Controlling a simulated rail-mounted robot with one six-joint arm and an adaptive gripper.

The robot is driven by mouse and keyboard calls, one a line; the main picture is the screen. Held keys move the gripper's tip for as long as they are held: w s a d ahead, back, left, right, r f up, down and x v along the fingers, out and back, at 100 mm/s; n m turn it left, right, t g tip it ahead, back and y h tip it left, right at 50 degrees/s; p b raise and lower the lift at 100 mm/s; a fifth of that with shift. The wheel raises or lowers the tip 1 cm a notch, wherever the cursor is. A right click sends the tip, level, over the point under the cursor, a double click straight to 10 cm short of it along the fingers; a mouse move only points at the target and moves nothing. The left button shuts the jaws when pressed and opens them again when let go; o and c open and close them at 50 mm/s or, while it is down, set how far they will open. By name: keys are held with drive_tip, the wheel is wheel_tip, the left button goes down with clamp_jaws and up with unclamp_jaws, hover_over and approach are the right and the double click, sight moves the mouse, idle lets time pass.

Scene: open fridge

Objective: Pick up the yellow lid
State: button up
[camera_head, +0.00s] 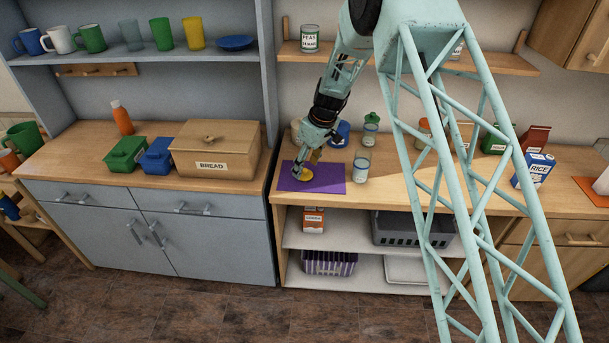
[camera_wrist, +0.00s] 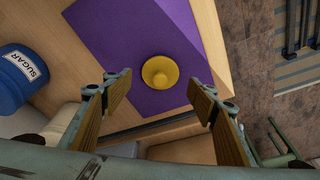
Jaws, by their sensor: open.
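The yellow lid (camera_head: 305,175) lies on a purple mat (camera_head: 328,179) on the wooden counter. In the wrist view the lid (camera_wrist: 160,72) is round with a raised middle and lies on the purple mat (camera_wrist: 110,38). My gripper (camera_head: 308,163) is over the mat at the lid in the head view. In the wrist view my gripper (camera_wrist: 160,100) is open, with its two fingers wide apart on either side below the lid, and nothing is between them. The head view does not show clearly how high the fingers are above the lid.
A blue sugar canister (camera_wrist: 22,75) stands left of the mat in the wrist view. A clear glass jar (camera_head: 361,168) stands just right of the mat. A bread box (camera_head: 217,148) stands on the counter to the left. Open shelves lie below.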

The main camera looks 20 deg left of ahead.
drive_tip(key=shift+x, duration=1.35)
drive_tip(key=c, duration=0.8)
